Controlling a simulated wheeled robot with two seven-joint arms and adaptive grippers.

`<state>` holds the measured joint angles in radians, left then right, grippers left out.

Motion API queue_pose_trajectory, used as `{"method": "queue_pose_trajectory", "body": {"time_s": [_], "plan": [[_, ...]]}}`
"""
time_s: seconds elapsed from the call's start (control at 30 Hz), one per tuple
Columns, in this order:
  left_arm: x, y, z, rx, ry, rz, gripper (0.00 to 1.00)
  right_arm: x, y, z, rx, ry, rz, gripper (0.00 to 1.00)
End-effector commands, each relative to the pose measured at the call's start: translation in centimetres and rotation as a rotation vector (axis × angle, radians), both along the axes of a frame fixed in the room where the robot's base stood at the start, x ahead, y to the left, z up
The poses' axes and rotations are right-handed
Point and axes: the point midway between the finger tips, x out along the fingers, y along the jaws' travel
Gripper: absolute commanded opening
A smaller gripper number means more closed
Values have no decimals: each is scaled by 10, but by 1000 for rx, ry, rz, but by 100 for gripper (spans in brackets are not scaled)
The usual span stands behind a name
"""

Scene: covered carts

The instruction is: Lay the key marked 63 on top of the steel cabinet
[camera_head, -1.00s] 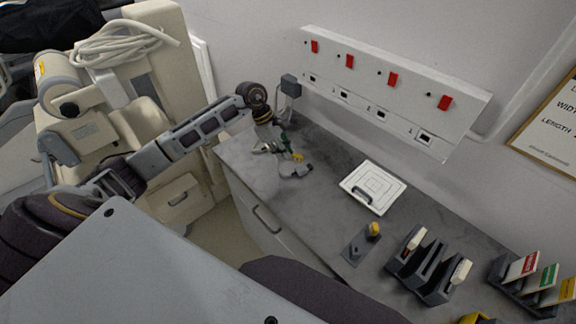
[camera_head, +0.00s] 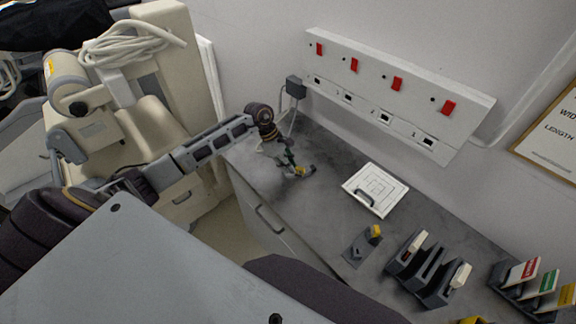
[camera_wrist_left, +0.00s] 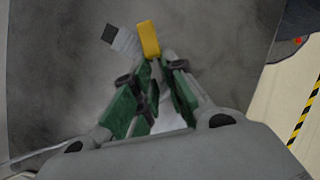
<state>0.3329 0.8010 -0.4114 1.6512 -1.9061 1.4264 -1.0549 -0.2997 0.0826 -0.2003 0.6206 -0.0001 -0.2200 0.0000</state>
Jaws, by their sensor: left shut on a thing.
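My left gripper (camera_head: 294,164) is shut on a small yellow-ended thing (camera_head: 300,171), which looks like a key. It is low over the left end of the grey cabinet top (camera_head: 318,212). In the left wrist view the yellow end (camera_wrist_left: 149,38) sticks out from between the green-padded fingers (camera_wrist_left: 150,90). I cannot read any number on it, and the fingers hide its other part. I cannot tell whether it touches the top. A short grey piece with a dark end (camera_wrist_left: 122,42) shows beside it. My right gripper is not in view.
A white square panel with a dark handle (camera_head: 375,190) lies on the top. A dark plate with a yellow knob (camera_head: 362,246), a black rack (camera_head: 428,270) and a card holder (camera_head: 530,290) stand to the right. A white socket strip (camera_head: 395,95) is on the wall behind.

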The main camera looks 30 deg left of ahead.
Motion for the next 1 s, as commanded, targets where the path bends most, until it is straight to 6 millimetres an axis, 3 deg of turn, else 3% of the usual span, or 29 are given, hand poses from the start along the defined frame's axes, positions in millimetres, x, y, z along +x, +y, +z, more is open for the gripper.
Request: {"method": "queue_pose_trajectory", "body": {"time_s": [0.73, 0.77, 0.8, 0.9, 1.0], "plan": [[0, 0, -14, 1, -1, 0, 0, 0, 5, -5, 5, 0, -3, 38], [0, 0, -14, 1, -1, 0, 14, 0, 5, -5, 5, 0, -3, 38], [0, 0, -13, 1, -1, 0, 20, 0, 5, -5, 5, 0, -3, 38], [0, 0, -13, 1, -1, 0, 32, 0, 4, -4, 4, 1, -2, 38], [0, 0, -13, 1, -1, 0, 35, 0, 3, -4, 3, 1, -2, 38]]}}
